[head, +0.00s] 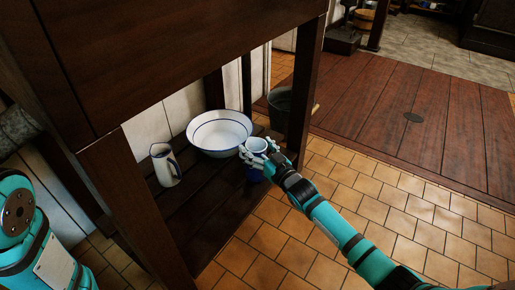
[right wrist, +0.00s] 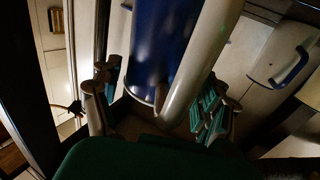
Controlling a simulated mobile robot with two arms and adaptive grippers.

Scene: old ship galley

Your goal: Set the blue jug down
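The blue jug (head: 255,174) has a blue body and a pale rim; it is at the right end of the low dark shelf (head: 205,212). My right gripper (head: 259,147) is at its upper part. My left gripper is out of view; only part of my left arm shows at the left edge.
A white basin with a blue rim (head: 219,133) stands left of the blue jug. A white jug (head: 164,165) stands further left; it also shows in the right wrist view (right wrist: 283,62). A dark post (head: 305,95) and a bucket (head: 279,106) are close behind. The shelf front is bare.

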